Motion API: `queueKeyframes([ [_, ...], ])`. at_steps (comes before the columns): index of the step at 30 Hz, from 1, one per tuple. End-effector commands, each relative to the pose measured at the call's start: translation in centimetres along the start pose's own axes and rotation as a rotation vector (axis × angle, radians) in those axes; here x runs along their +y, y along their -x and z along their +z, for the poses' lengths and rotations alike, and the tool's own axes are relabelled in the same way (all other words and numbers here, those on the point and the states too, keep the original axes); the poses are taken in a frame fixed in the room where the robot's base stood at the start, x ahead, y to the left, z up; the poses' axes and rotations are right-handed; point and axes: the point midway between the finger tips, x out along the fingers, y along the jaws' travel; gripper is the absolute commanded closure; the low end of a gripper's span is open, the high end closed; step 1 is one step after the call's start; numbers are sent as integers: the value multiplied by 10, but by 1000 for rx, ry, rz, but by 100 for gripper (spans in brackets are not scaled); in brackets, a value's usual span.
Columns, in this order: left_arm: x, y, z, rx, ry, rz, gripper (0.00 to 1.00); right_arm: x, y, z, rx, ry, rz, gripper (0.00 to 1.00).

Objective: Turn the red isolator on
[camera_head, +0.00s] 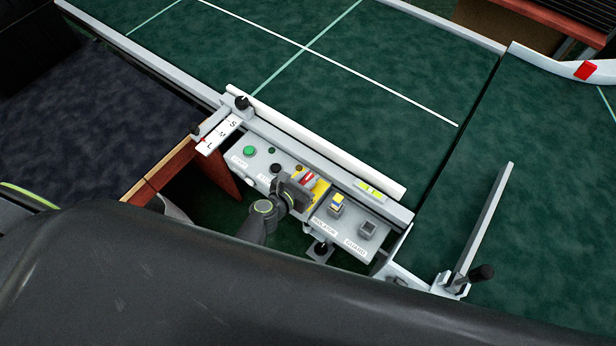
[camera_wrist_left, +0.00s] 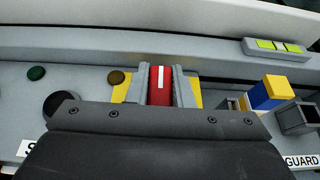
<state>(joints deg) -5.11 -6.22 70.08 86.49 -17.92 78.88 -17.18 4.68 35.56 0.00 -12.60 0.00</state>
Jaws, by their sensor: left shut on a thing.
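The red isolator (camera_head: 308,180) is a red rotary handle on a yellow plate, set in the grey control panel (camera_head: 375,238). In the left wrist view the isolator handle (camera_wrist_left: 160,84) shows red with a white line that runs nearly up and down the picture. My left gripper (camera_head: 300,183) reaches over the panel, and its two fingers (camera_wrist_left: 160,88) are closed on either side of the handle. The handle's lower end is hidden behind the gripper body. My right gripper is not in view.
A green button (camera_head: 249,151) sits left of the isolator. A yellow-and-blue switch (camera_head: 337,203) and a grey socket (camera_head: 368,229) marked GUARD sit to its right. A white rail (camera_head: 330,155) runs behind the panel, beside the green conveyor belt (camera_head: 400,90).

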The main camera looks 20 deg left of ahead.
Motion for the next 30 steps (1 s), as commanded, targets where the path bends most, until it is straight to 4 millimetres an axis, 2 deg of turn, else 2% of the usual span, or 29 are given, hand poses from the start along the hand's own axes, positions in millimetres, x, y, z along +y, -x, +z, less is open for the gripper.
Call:
queueKeyframes([
  [11,-2,0,-1,2,-70,-164,100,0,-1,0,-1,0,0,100],
  [30,-10,3,-4,2,-299,-716,100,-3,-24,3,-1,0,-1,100],
])
